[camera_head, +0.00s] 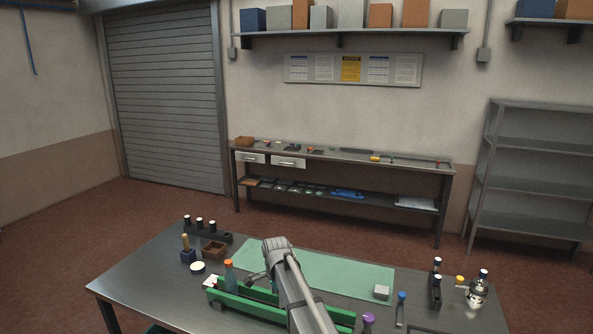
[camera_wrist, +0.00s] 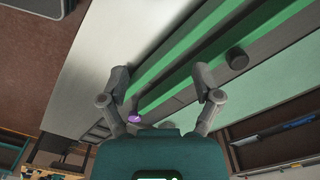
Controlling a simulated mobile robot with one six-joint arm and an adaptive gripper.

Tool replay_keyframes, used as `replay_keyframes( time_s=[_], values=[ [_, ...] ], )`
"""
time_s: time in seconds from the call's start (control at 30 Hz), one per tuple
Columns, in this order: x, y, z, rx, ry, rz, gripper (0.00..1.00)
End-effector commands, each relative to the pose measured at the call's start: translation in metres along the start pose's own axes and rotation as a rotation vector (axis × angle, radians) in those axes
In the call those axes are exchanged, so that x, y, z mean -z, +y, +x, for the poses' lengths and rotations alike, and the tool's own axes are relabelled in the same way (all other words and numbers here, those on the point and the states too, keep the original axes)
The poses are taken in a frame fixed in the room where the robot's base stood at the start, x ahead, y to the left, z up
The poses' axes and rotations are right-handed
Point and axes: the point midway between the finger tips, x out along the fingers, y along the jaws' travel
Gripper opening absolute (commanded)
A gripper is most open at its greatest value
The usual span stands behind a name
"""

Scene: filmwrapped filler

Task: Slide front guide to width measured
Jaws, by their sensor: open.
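Two long green guide rails run side by side on the metal table. The nearer one, the front guide (camera_head: 243,309), and the rear one (camera_head: 337,313) are partly hidden by my arm in the head view. In the wrist view the front guide appears as the left green bar (camera_wrist: 178,50), with the other green bar (camera_wrist: 235,44) to its right. My gripper (camera_wrist: 160,80) is open, its two fingers apart on either side of the bars. I cannot tell whether either finger touches a guide. A dark round knob (camera_wrist: 237,58) sits beside the right bar.
A green mat (camera_head: 345,277) lies behind the rails, with a pale block (camera_head: 381,292) on it. An orange-capped bottle (camera_head: 229,274) stands near the rails' left end. A purple-topped item (camera_head: 368,320) stands at their right. The table's left front is mostly clear.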

Motion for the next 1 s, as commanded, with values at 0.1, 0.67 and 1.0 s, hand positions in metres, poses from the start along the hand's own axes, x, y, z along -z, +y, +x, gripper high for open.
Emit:
replay_keyframes(
  time_s=[0.1, 0.67, 1.0],
  values=[
    [0.000, 0.000, 0.000, 0.000, 0.000, 0.000, 0.82],
    [0.024, 0.042, 0.015, 0.000, 0.000, -0.146, 0.82],
    [0.057, 0.110, 0.039, -0.001, 0.000, -0.380, 0.82]
  ],
)
